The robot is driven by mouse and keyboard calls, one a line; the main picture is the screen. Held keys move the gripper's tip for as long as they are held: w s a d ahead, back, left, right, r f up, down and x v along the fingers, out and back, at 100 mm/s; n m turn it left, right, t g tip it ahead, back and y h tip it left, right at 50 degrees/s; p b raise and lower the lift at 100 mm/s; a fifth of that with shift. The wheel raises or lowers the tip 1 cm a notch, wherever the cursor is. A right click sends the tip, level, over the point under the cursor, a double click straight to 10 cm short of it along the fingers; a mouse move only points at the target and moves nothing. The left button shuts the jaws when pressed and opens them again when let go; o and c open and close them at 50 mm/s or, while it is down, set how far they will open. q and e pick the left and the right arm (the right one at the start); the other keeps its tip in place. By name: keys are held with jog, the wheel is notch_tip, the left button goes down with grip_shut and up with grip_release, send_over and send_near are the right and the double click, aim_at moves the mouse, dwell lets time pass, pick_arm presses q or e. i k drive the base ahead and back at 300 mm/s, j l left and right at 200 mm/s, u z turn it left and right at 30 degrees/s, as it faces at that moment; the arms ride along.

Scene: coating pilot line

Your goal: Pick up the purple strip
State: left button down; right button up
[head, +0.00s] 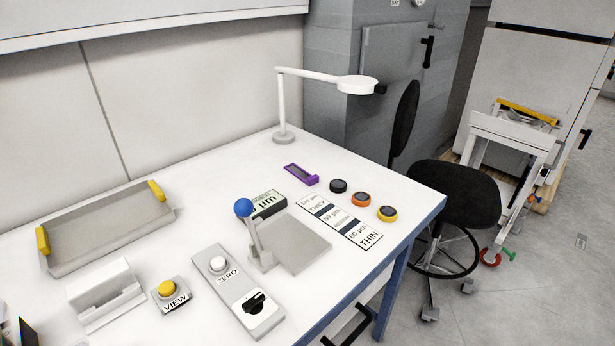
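The purple strip (301,174) lies flat on the white table (215,180) toward its back right, in the head view. It is a short purple piece with a dark middle part. It lies behind the small µm display box and to the left of the black round puck. Nothing covers it. Neither of my grippers shows in the head view.
A lamp (284,136) stands behind the strip. Black (338,186), orange (361,199) and yellow (387,214) pucks lie right of it. A gauge with a blue knob (243,207) stands in front. A grey tray (110,217) is at left. Clear table lies left of the strip.

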aim_at(295, 170)
jog(key=i+l+u, duration=0.15)
jog(key=l+u, duration=0.15)
jog(key=i+l+u, duration=0.15)
jog(key=l+u, duration=0.45)
jog(key=l, duration=0.2)
jog(key=i, duration=0.05)
